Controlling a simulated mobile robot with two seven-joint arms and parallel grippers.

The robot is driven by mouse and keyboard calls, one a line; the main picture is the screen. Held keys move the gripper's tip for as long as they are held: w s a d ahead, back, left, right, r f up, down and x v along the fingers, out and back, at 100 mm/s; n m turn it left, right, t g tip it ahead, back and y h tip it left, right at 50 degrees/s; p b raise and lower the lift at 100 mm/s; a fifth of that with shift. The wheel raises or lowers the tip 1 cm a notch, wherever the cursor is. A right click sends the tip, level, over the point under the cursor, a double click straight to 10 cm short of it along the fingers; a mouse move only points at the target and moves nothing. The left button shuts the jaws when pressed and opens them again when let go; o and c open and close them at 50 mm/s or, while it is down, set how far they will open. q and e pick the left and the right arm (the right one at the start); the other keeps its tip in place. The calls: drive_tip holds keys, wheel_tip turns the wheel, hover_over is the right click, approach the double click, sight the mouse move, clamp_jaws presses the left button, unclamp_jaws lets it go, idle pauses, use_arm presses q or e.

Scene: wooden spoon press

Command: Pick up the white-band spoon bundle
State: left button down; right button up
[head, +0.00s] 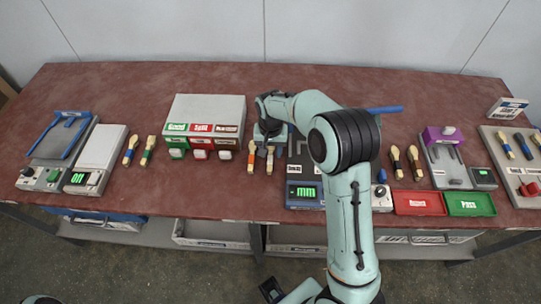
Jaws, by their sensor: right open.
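My right gripper (263,148) is open and points down at the middle of the table, right over two small spoon bundles. The left one of these has an orange-red band (251,160). The right one is a pale tan bundle (270,161) that may be the white-band spoon bundle; its band is too small to tell. The gripper partly hides the upper ends of both. I cannot tell whether the fingers touch them. My left gripper does not show.
A grey box (207,108) with green, red and brown labels stands left of the gripper. A device reading "mm" (304,193) stands right, partly behind my arm. Red (419,203) and green (470,204) trays lie farther right. Other spoon bundles (129,150) lie at left and right.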

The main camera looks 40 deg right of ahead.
sight(270, 155)
wheel_tip(270, 155, down, 2)
drive_tip(key=shift+f, duration=0.1)
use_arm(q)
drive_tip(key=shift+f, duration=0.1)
use_arm(e)
clamp_jaws()
